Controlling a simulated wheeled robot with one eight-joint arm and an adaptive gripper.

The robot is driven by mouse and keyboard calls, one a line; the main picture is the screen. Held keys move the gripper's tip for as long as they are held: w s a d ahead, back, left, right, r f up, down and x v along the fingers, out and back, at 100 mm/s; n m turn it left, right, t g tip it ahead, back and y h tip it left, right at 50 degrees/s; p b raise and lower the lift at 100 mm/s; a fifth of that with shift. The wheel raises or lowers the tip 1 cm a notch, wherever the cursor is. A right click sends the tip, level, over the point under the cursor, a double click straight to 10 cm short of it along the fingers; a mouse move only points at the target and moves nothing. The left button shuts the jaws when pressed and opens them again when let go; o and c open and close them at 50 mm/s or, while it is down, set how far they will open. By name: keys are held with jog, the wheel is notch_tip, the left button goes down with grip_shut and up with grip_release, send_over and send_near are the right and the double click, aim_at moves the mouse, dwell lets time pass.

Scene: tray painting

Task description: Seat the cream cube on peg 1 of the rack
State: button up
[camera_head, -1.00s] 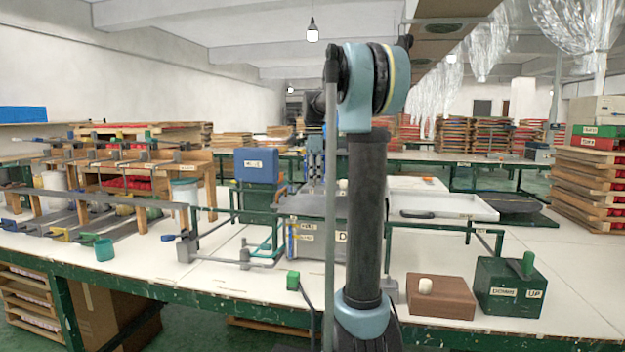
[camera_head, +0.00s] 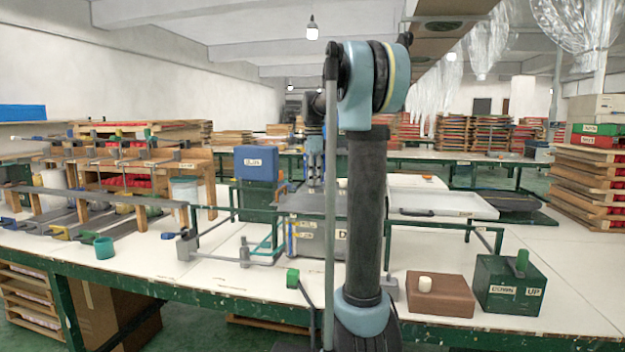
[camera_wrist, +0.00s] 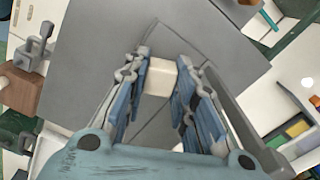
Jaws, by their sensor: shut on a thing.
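The cream cube (camera_wrist: 160,80) sits between the two fingertips of my gripper (camera_wrist: 162,70) in the wrist view. The blue finger pads are closed on its sides. The gripper is over a plain grey surface (camera_wrist: 100,40); I cannot tell the gap beneath the cube. In the head view my gripper (camera_head: 315,182) is small, beyond my arm column and above the grey box (camera_head: 305,205) on the bench. The cube cannot be made out there. I cannot pick out peg 1 of the rack for sure in either view.
My arm column hides part of the middle of the bench. A blue box (camera_head: 256,164) stands left of my gripper. A white tray (camera_head: 440,204) lies to the right. A brown block (camera_head: 440,296) and a green box (camera_head: 510,287) stand at the front right.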

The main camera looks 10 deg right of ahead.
jog(key=o, duration=0.9)
jog(key=shift+o, duration=0.2)
jog(key=o, duration=0.4)
jog(key=shift+o, duration=0.2)
